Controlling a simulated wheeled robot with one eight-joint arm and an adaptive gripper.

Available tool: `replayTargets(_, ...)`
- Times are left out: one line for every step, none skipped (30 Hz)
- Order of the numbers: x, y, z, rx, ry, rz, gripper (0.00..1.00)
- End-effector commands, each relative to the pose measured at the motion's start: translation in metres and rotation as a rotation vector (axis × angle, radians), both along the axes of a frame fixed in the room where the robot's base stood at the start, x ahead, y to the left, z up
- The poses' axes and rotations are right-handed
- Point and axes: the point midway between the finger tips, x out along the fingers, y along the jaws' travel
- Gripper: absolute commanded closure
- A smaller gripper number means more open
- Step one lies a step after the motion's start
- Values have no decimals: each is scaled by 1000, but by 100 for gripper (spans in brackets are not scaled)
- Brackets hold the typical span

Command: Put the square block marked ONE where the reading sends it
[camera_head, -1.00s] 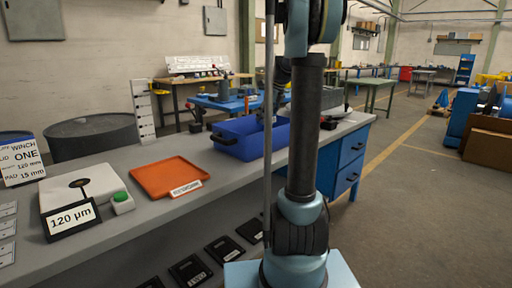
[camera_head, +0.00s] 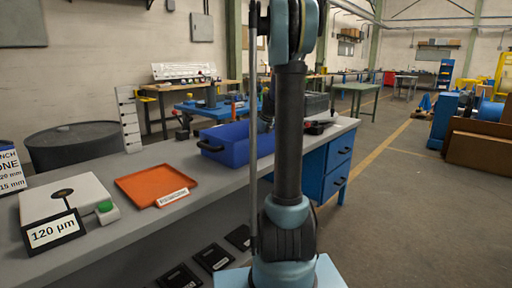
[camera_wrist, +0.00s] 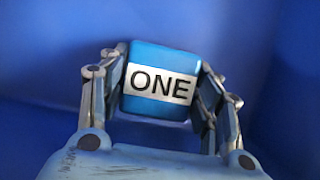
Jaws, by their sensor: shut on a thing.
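The square blue block marked ONE (camera_wrist: 160,81) is between the fingers of my gripper (camera_wrist: 160,90) in the wrist view, its white label facing the camera. My gripper is shut on it. Blue walls fill the background, so the block appears to be in or just over the blue bin (camera_head: 236,145). A reading card (camera_head: 52,232) shows 120 µm in front of a white gauge plate (camera_head: 40,203).
An orange tray (camera_head: 150,181) with a label too small to read lies on the grey bench (camera_head: 105,240), left of the bin. A green button (camera_head: 105,206) stands beside the gauge plate. Several dark labelled trays (camera_head: 213,257) sit lower down. A dark drum (camera_head: 75,146) is behind the bench.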

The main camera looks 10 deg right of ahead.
Motion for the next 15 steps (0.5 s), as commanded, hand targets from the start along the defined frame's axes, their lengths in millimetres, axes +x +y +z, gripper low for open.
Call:
replayTargets(0, 0, -1, 0, 0, 0, 84)
replayTargets(0, 0, -1, 0, 0, 0, 84)
replayTargets(0, 0, -1, 0, 0, 0, 84)
replayTargets(0, 0, -1, 0, 0, 0, 84)
replayTargets(0, 0, -1, 0, 0, 0, 84)
replayTargets(0, 0, -1, 0, 0, -1, 84)
replayTargets(0, 0, -1, 0, 0, -1, 84)
replayTargets(0, -1, -1, 0, 0, -1, 84)
replayTargets(0, -1, -1, 0, 0, -1, 84)
replayTargets(0, -1, -2, 0, 0, -1, 84)
replayTargets(0, -1, -2, 0, 0, -1, 35)
replayTargets(0, -1, -2, 0, 0, -1, 26)
replayTargets(0, -1, -2, 0, 0, -1, 22)
replayTargets(0, -1, -2, 0, 0, -1, 22)
replayTargets(0, -1, -2, 0, 0, -1, 22)
